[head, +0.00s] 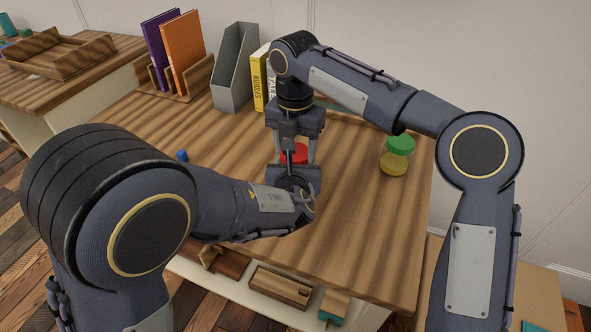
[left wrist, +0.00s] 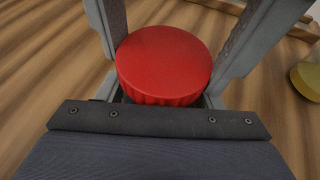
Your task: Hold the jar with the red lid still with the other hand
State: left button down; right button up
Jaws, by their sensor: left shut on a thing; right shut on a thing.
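The jar with the red lid stands on the plank table, mostly hidden behind my left gripper (head: 294,183) in the head view; its red lid (head: 294,152) shows. My right gripper (head: 295,150) comes down from above, shut on the red lid with a finger on either side. In the left wrist view the red lid (left wrist: 164,62) sits between those two grey fingers, above the dark body of my left gripper (left wrist: 160,118). My left gripper is shut low at the jar, below the lid; its fingertips and the jar's body are hidden.
A jar with a green lid (head: 394,160) and yellow contents stands to the right. A small blue thing (head: 182,156) is at the left. A book stand (head: 181,87), a grey file holder (head: 234,70) and a yellow book (head: 262,78) line the back. The table's right front is clear.

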jog(key=m, duration=0.3)
jog(key=shift+c, duration=0.4)
jog(key=o, duration=1.1)
jog(key=shift+r, duration=2.25)
jog(key=shift+c, duration=0.6)
